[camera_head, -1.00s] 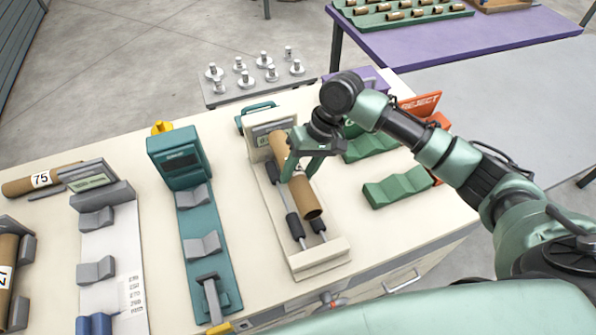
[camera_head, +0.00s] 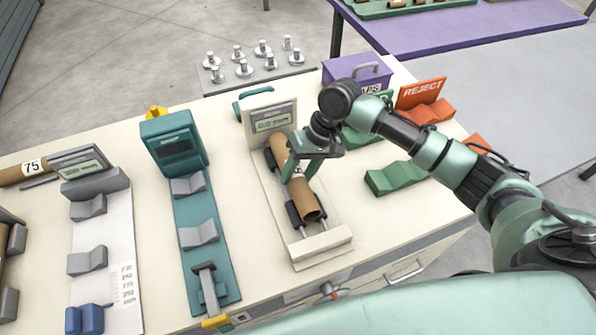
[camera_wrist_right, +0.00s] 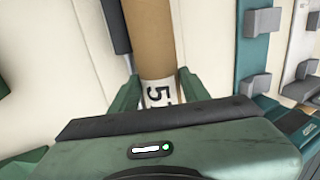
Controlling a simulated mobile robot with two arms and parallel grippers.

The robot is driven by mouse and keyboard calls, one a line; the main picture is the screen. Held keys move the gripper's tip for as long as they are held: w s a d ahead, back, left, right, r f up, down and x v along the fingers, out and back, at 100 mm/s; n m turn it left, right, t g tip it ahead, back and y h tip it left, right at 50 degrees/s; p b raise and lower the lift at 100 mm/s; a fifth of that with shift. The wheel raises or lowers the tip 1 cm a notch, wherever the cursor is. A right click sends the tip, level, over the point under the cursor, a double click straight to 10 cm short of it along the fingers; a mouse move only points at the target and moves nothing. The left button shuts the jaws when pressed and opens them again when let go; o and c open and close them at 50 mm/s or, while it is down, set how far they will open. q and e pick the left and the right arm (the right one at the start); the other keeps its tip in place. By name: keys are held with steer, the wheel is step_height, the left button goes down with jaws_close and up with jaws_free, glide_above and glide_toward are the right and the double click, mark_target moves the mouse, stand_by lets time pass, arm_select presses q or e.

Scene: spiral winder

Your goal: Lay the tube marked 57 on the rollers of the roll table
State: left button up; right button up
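The brown tube marked 57 (camera_head: 309,206) lies lengthwise along the roll table (camera_head: 322,246), low between its dark rollers (camera_head: 294,214). It appears to be at the rollers, but I cannot tell whether it fully rests on them. My right gripper (camera_head: 298,171) is around the tube's middle from above, its fingers on both sides. In the right wrist view the fingers flank the tube (camera_wrist_right: 155,45) closely at its white label, whose "5" shows and whose second digit is partly hidden. My left gripper is not in view.
A teal device (camera_head: 190,235) stands left of the roll table, with a grey measuring stand (camera_head: 112,230) and a tube marked 75 (camera_head: 20,173) farther left. Green cradles (camera_head: 397,178) and an orange REJECT cradle (camera_head: 425,100) stand to the right. A purple box (camera_head: 357,75) is behind.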

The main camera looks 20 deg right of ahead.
steer(key=o, duration=0.4)
